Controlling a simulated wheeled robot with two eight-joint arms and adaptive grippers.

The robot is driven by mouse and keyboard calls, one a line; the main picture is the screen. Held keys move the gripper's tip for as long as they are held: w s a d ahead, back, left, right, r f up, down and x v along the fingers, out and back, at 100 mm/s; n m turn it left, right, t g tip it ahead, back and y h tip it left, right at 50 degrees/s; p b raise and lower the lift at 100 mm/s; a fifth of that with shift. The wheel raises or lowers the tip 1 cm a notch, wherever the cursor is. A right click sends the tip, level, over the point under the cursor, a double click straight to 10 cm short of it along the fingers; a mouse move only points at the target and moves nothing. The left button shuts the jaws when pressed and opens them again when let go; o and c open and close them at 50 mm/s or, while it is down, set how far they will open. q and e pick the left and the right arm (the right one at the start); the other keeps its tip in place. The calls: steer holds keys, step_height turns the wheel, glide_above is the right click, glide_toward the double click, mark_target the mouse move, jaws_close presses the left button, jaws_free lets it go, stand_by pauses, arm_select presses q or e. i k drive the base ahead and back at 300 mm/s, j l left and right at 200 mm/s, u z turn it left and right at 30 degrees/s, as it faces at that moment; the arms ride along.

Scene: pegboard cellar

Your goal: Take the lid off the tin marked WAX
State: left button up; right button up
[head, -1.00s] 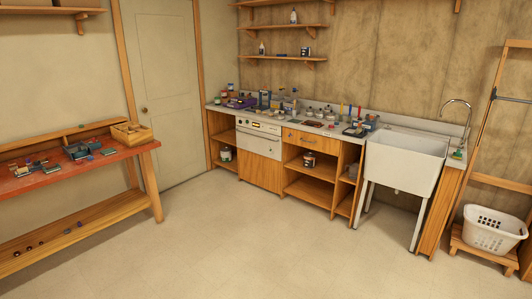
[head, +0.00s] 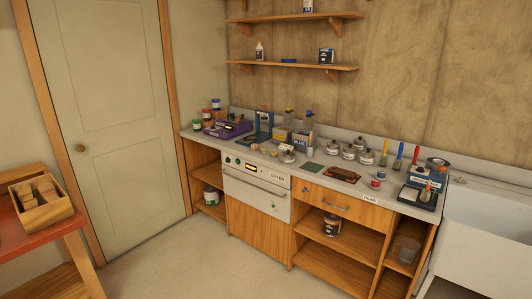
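No tin can be read as WAX from here; the labels are too small. Several small silver lidded pots with dark knobs, one of them this pot (head: 366,157), stand at the back of the counter (head: 398,180). A larger labelled tin (head: 332,225) stands on the open shelf under the drawer. Another pale tin (head: 211,197) stands in the left cubby. Small coloured jars (head: 216,105) stand at the counter's left end. I cannot tell which of these is the tin. Neither of my grippers shows in the head view.
A white-fronted dryer (head: 256,188) sits under the counter. A white sink (head: 485,235) adjoins it at right. A red bench (head: 35,218) with a wooden box (head: 42,205) stands at left. Wall shelves (head: 290,66) hang above. The floor (head: 205,262) before the cabinets is clear.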

mark_target(287, 155)
steer(key=i+z, duration=0.1)
steer(key=i, duration=0.45)
steer(key=i+j+z, duration=0.15)
steer(key=i, duration=0.4)
steer(key=i+j+z, duration=0.1)
steer(key=i, duration=0.45)
steer(key=i+j+z, duration=0.1)
steer(key=i+j, duration=0.15)
steer(key=i, duration=0.3)
